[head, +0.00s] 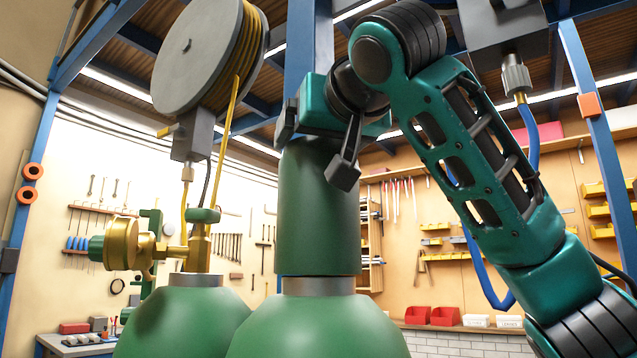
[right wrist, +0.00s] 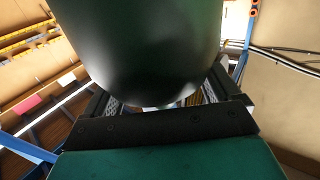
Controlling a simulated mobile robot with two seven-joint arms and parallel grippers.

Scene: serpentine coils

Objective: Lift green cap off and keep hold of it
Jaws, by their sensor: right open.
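The green cap (head: 318,225) is a tall dark green cylinder. It stands upright on the metal collar (head: 319,286) of the front green gas bottle (head: 318,330). My right gripper (head: 316,158) is at the top of the cap, its fingers reaching down around the upper end. In the right wrist view the cap (right wrist: 150,50) fills the middle, dark and close, between the open fingers of my right gripper (right wrist: 160,103). I cannot tell whether a finger touches it. My left gripper is out of view.
A second green bottle (head: 185,325) stands at the left with a brass valve and regulator (head: 122,244). A hose reel (head: 205,50) hangs above it, its yellow hose running down. A blue post (head: 308,40) rises behind the cap. A blue hose (head: 480,265) hangs behind my right arm.

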